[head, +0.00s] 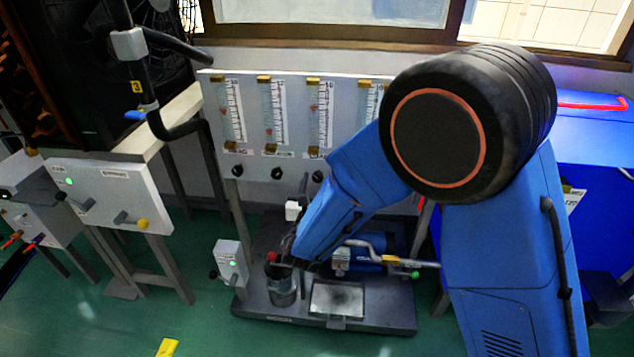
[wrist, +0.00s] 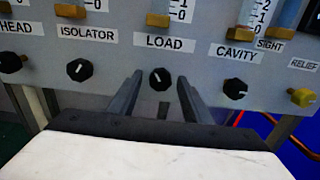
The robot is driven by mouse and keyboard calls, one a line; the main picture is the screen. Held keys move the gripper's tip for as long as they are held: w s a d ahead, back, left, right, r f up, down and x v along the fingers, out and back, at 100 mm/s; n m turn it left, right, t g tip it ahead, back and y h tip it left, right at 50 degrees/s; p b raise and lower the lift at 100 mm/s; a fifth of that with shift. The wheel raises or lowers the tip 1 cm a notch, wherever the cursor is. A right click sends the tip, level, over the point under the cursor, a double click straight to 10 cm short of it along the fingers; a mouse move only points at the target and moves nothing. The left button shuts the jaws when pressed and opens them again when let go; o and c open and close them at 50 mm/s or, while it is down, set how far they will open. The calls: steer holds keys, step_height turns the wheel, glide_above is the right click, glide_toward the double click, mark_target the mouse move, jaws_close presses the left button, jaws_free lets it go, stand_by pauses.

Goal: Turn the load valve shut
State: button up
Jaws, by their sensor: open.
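The load valve is a black knob (wrist: 160,79) under the LOAD label (wrist: 165,41) on a grey panel in the wrist view. Its white pointer mark stands close to vertical. My gripper (wrist: 161,84) is open, with one dark finger to the left of the knob and one to the right. Clear gaps show between knob and fingers, and I see no contact. How far the fingertips are from the panel is hard to tell. In the head view, my blue arm reaches down before the panel (head: 296,125), and my fingers cannot be made out.
The isolator knob (wrist: 79,70) is left of the load valve; the cavity knob (wrist: 235,89) and yellow relief knob (wrist: 302,97) are right. Flow tubes stand above. Below the panel is a bench base (head: 260,306) with a jar (head: 282,291) and pipework (head: 368,249).

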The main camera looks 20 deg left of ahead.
steer(key=c, duration=1.1)
steer(key=shift+m, duration=0.4)
steer(key=m, duration=1)
steer(key=shift+m, duration=0.4)
steer(key=m, duration=0.6)
steer(key=shift+r, duration=0.1)
steer(key=m, duration=0.7)
steer(key=shift+m, duration=0.3)
